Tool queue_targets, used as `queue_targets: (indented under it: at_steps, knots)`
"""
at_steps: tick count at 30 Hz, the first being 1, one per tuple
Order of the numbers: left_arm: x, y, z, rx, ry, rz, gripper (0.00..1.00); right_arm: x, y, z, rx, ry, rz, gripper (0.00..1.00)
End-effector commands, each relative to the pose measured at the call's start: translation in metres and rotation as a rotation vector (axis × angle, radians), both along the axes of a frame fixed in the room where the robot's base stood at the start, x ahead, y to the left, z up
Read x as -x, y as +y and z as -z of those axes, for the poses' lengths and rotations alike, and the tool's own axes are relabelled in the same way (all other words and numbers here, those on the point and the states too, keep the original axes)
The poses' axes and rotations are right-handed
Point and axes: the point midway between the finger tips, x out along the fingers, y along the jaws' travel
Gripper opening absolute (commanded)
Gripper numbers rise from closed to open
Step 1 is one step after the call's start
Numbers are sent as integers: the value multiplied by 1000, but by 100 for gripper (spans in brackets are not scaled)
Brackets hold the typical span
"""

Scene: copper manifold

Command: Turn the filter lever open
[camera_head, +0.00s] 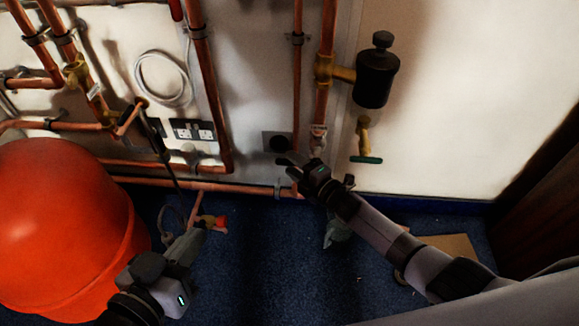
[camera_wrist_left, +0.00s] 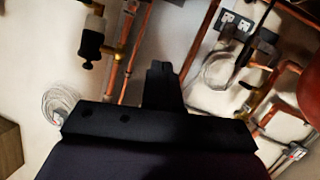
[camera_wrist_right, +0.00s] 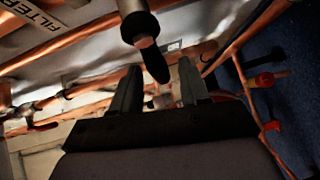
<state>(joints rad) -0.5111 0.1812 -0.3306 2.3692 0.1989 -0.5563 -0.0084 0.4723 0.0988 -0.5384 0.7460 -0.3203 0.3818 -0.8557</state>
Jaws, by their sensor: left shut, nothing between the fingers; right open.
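The black filter (camera_head: 376,78) hangs beside a vertical copper pipe, on a brass fitting; it also shows in the left wrist view (camera_wrist_left: 91,42). A pale valve (camera_head: 318,138) sits low on that pipe. In the right wrist view, a dark lever (camera_wrist_right: 153,62) hangs from a grey valve body (camera_wrist_right: 135,12), above and between my fingers; contact cannot be told. A "FILTER" label (camera_wrist_right: 40,36) shows at upper left. My right gripper (camera_head: 291,159) is open just below and left of the pale valve; it also shows in the right wrist view (camera_wrist_right: 158,85). My left gripper (camera_head: 196,225) is shut and empty, low at left.
A brass tap (camera_head: 364,135) with a green handle is right of the pipe. A large orange-red vessel (camera_head: 60,235) fills the lower left. A red-handled valve (camera_head: 213,222) is close to my left gripper. Copper pipes cross the wall. Blue carpet (camera_head: 290,285) is mostly clear between my arms.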

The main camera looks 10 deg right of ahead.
Motion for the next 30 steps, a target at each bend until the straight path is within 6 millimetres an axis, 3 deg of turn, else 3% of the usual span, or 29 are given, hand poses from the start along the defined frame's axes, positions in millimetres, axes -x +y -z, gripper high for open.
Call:
queue_targets:
  at_steps: [7,17,21,30]
  knots:
    - [2,8,1,-50,-65,-15,0,-18,10,4,-1,1,0,45]
    - [3,9,-1,-55,-74,-18,0,-19,12,3,-1,2,1,45]
    - [3,9,-1,-55,-74,-17,0,-19,12,3,-1,2,1,0]
    - [3,8,-5,-48,-68,-14,0,-16,12,2,11,4,0,0]
